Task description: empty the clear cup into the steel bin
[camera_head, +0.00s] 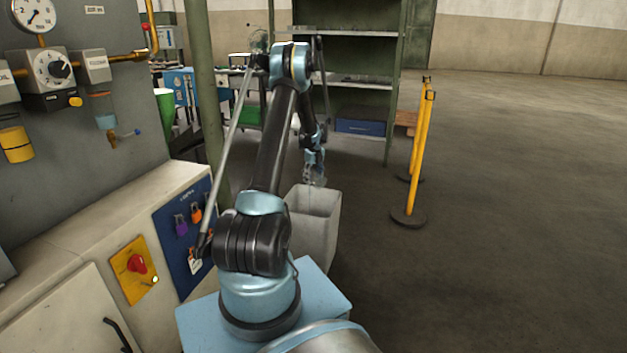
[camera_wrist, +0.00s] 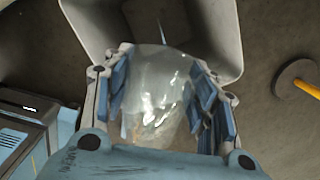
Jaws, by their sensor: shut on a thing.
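The clear cup (camera_wrist: 158,90) is between the two blue-padded fingers of my gripper (camera_wrist: 163,105), which is shut on it. In the head view my gripper (camera_head: 314,172) hangs over the open top of the pale grey steel bin (camera_head: 316,228), with the small, clear cup (camera_head: 318,181) at its end. The cup looks tilted, but its exact angle and what is in it are hard to tell. In the wrist view the bin (camera_wrist: 220,35) opens just beyond the cup. A thin pale streak shows over the bin's opening; I cannot tell whether it is liquid.
A grey cabinet (camera_head: 95,240) with gauges and a lockout board (camera_head: 185,235) stands on the left. A green post (camera_head: 207,80) and shelving (camera_head: 355,60) are behind. Yellow barrier posts (camera_head: 420,150) stand right of the bin. The floor further right is clear.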

